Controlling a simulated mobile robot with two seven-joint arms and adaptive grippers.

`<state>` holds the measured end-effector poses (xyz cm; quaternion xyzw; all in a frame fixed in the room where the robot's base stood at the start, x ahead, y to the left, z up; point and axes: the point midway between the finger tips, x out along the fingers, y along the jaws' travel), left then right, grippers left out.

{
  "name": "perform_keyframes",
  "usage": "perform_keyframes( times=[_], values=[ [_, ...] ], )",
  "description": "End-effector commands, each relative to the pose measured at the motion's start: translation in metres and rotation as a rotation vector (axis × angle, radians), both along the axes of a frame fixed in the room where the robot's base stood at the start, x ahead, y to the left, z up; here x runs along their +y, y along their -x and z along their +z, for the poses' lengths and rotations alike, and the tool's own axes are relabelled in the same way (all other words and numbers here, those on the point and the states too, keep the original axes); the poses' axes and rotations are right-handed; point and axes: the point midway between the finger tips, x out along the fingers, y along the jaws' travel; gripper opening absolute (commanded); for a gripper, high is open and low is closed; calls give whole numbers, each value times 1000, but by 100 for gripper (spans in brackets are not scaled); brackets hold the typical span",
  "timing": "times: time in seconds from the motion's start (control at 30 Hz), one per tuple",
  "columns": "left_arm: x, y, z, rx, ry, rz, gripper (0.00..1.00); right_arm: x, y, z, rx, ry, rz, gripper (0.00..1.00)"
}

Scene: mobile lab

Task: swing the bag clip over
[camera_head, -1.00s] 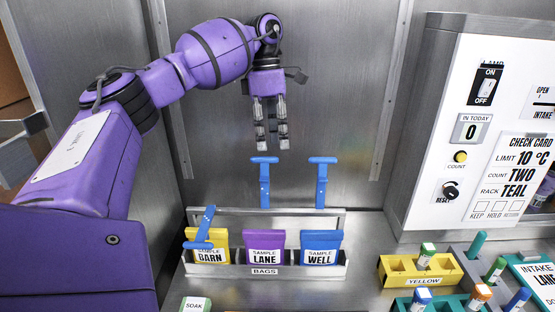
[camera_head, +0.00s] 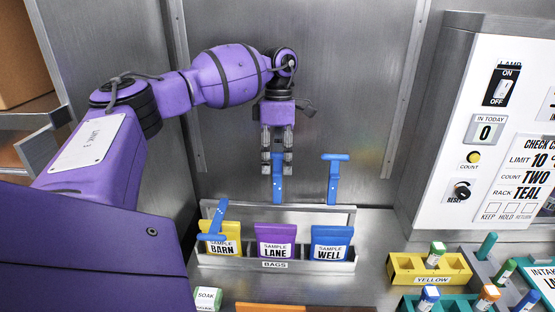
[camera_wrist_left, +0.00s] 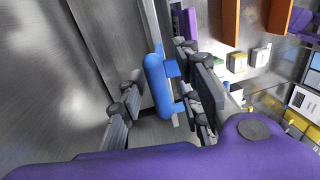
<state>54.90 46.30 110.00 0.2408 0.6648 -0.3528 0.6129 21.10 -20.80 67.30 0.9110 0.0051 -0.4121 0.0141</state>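A rack (camera_head: 345,267) marked BAGS holds a yellow BARN bag (camera_head: 226,236), a purple LANE bag (camera_head: 277,236) and a blue WELL bag (camera_head: 331,236). The clip (camera_head: 214,220) at the yellow bag is tilted over its front. The clip (camera_head: 277,187) behind the purple bag and the clip (camera_head: 334,178) behind the blue bag stand upright. My left gripper (camera_head: 277,168) is down at the top of the purple bag's clip. In the wrist view, the open left gripper (camera_wrist_left: 160,108) has a finger on either side of a blue clip (camera_wrist_left: 157,82), with a gap at the left finger. My right gripper is not shown.
A metal wall (camera_head: 300,60) stands close behind the clips. A SOAK box (camera_head: 208,299) sits in front of the bags at the left.

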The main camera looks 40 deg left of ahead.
Motion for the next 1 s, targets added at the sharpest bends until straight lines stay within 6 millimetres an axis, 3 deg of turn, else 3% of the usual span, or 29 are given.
perform_keyframes(
  times=[0.03,0.27,1.0],
  values=[
    [0,0,0,0,0,0,29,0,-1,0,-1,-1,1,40],
    [0,0,0,-1,1,-1,0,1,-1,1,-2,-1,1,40],
    [1,-5,1,-27,-20,-1,0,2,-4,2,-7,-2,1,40]
  ],
)
